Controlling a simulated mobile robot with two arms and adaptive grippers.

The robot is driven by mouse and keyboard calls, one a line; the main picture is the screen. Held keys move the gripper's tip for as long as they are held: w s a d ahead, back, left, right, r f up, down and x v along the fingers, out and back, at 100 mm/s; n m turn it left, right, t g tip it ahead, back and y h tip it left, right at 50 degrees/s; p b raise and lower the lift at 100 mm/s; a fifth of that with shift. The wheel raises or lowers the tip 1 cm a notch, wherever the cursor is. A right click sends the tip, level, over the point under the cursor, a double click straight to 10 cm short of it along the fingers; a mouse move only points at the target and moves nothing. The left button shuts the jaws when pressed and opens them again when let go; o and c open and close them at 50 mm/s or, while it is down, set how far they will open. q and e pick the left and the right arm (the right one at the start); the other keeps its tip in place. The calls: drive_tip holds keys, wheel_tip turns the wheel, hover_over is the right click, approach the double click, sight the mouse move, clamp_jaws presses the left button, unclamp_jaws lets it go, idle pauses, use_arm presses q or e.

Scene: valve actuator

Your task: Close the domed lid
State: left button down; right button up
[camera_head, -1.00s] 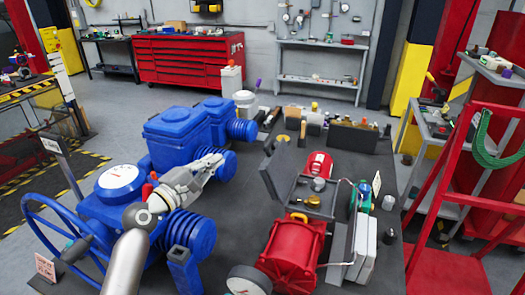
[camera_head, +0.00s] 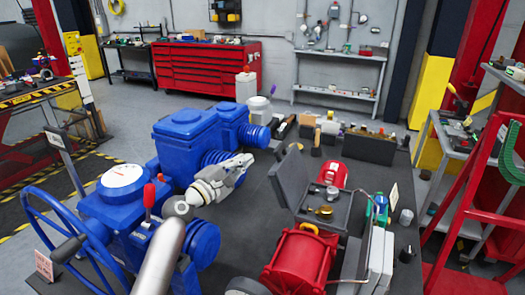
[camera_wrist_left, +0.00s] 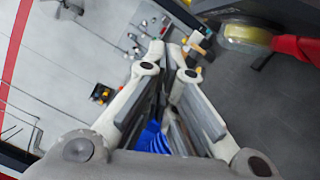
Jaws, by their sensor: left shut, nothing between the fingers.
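A dark grey lid (camera_head: 290,180) stands open, tilted up on the left side of an open grey housing (camera_head: 342,222) on the red actuator (camera_head: 300,258). Whether it is domed cannot be made out from this side. My left gripper (camera_head: 244,162) is shut and empty, above the dark table between the blue actuator (camera_head: 180,140) and the raised lid, apart from the lid. Its fingers also show in the left wrist view (camera_wrist_left: 170,62). A round, yellowish, dark-rimmed part (camera_wrist_left: 245,38) is at the top right there; I cannot tell which part it is. My right gripper is out of view.
A round white dial (camera_head: 122,177), a red-handled lever (camera_head: 149,198) and a blue handwheel (camera_head: 45,235) stand near my left arm. Small parts and a dark box (camera_head: 370,147) line the table's back.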

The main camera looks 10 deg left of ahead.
use_arm(q)
drive_tip(key=w+d+r+p, duration=0.1)
drive_tip(key=w+d+p, duration=0.2)
drive_tip(key=d, duration=0.2)
drive_tip(key=shift+d+r+p, duration=0.2)
drive_tip(key=shift+r+p, duration=0.1)
drive_tip(key=shift+r, duration=0.1)
drive_tip(key=shift+w, duration=0.1)
